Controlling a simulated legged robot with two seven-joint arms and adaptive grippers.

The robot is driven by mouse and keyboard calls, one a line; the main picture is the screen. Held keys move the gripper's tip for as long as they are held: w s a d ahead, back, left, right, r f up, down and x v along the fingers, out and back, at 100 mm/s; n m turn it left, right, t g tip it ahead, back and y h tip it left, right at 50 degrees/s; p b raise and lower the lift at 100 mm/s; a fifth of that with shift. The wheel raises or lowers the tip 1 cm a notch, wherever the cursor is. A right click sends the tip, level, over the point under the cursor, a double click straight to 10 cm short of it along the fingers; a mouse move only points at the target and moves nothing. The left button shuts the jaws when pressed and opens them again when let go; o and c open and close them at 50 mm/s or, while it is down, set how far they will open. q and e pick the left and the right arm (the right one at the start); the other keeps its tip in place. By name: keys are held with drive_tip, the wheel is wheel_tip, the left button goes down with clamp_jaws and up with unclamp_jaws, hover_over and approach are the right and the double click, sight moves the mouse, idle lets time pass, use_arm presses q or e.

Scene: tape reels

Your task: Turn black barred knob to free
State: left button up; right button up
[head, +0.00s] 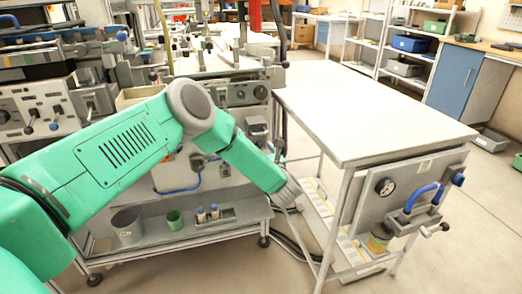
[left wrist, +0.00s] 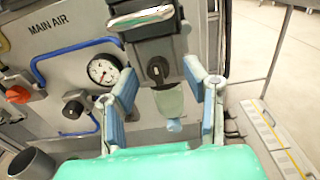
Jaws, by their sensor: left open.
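In the left wrist view a black knob with a raised bar (left wrist: 157,69) sits on a dark grey block above a translucent bowl. Its bar looks roughly upright in the picture. My left gripper (left wrist: 158,76) is open, its blue-grey fingers standing on either side of this knob and apart from it. A second black knob (left wrist: 73,108) sits on the grey panel left of the fingers, beside a gauge. In the head view my left gripper (head: 287,193) shows small at the end of the green arm, its fingers hard to make out. My right gripper is not in view.
The panel marked MAIN AIR (left wrist: 50,27) carries a gauge (left wrist: 102,72) and a blue tube (left wrist: 40,68) close by. A chrome bar (left wrist: 141,17) juts out above the knob.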

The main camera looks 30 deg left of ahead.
use_arm(q)
drive_tip(key=shift+w+a+r, duration=0.1)
drive_tip(key=shift+w+a, duration=0.1)
drive_tip(key=shift+a, duration=0.4)
clamp_jaws()
